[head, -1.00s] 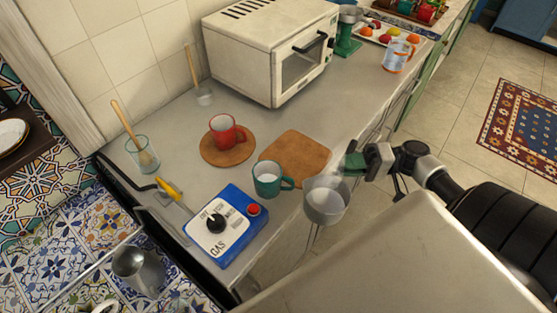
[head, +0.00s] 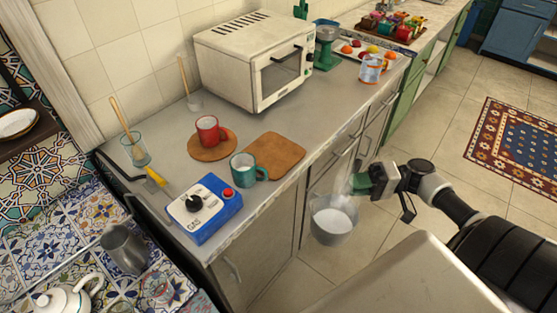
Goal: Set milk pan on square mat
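The milk pan (head: 333,226) is a grey pot with white milk in it and a green handle. My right gripper (head: 372,182) is shut on that handle and holds the pan in front of the counter's front edge, apart from the mat. The square mat (head: 275,157) is a brown board with rounded corners, lying on the grey counter. A teal mug (head: 243,168) stands by its left corner; I cannot tell whether it touches the mat. My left gripper is not in view.
A red mug (head: 208,129) stands on a round mat (head: 222,152). A blue gas burner box (head: 208,212), a glass with a spoon (head: 136,156) and a white toaster oven (head: 240,65) share the counter. A metal pitcher (head: 125,252) and teapot (head: 62,302) are lower left.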

